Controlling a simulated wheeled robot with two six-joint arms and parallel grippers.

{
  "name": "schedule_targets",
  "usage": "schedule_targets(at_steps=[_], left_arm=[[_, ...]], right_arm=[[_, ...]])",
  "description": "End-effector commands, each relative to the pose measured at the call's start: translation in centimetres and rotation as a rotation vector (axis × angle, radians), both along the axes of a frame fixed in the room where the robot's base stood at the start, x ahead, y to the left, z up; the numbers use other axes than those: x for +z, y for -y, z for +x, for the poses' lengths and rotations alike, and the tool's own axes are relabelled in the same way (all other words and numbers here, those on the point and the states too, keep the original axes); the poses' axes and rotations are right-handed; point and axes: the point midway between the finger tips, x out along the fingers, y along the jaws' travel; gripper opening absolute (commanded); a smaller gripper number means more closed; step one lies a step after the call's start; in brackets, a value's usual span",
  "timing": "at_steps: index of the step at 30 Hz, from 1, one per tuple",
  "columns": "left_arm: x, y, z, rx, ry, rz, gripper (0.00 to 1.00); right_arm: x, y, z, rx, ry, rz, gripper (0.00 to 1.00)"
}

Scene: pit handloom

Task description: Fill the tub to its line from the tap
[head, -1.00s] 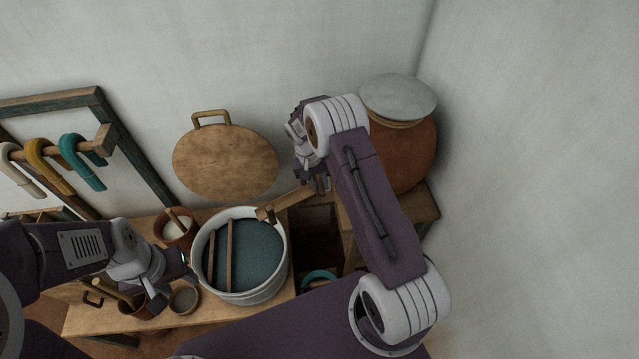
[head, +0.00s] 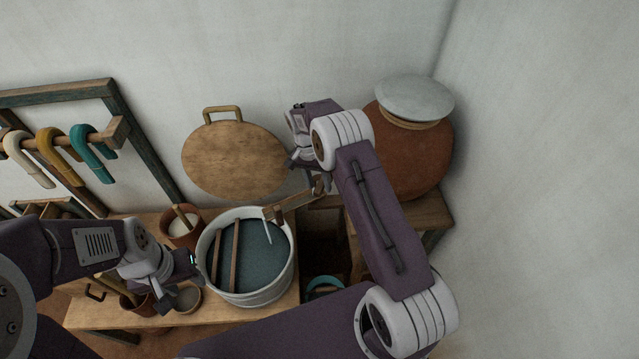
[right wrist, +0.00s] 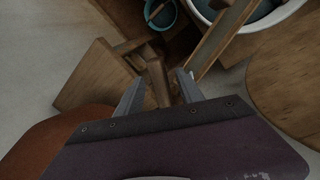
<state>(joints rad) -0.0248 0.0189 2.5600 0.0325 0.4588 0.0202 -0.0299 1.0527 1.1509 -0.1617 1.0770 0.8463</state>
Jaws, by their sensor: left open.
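The white tub (head: 204,285) stands on the wooden bench, holding dark blue-grey liquid (head: 262,262). Two wooden sticks lie across its left part. I cannot make out its line. The wooden tap spout (head: 290,203) reaches over the tub's far right rim, and a thin pale stream (head: 267,231) falls from its end into the tub. My right gripper (right wrist: 160,76) is open around the wooden tap handle (right wrist: 158,84), with gaps visible on both sides; its tips are partly hidden in the head view. My left gripper (head: 188,275) is open and empty beside the tub's left side.
A clay jar (head: 418,158) with a grey lid stands at the right. A round wooden lid (head: 235,160) leans on the wall. Small pots (head: 183,226) stand left of the tub. A teal-rimmed bucket (head: 325,284) sits low to its right. Coloured hanks (head: 92,153) hang at left.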

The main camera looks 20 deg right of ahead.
Motion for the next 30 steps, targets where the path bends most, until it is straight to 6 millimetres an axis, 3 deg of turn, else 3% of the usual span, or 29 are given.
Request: schedule_targets(at_steps=[10, 21, 30], left_arm=[[-0.4, 0.0, 0.0, 0.000, 0.000, 0.000, 0.44], [-2.1, 0.0, 0.0, 0.000, 0.000, 0.000, 0.44], [-2.1, 0.0, 0.0, 0.000, 0.000, 0.000, 0.44]], right_arm=[[0.5, -0.1, 0.1, 0.001, 0.002, 0.000, 0.44], [7.7, -1.2, 1.1, 0.000, 0.002, 0.001, 0.44], [8.9, -1.4, 1.1, 0.001, -0.001, 0.001, 0.44]])
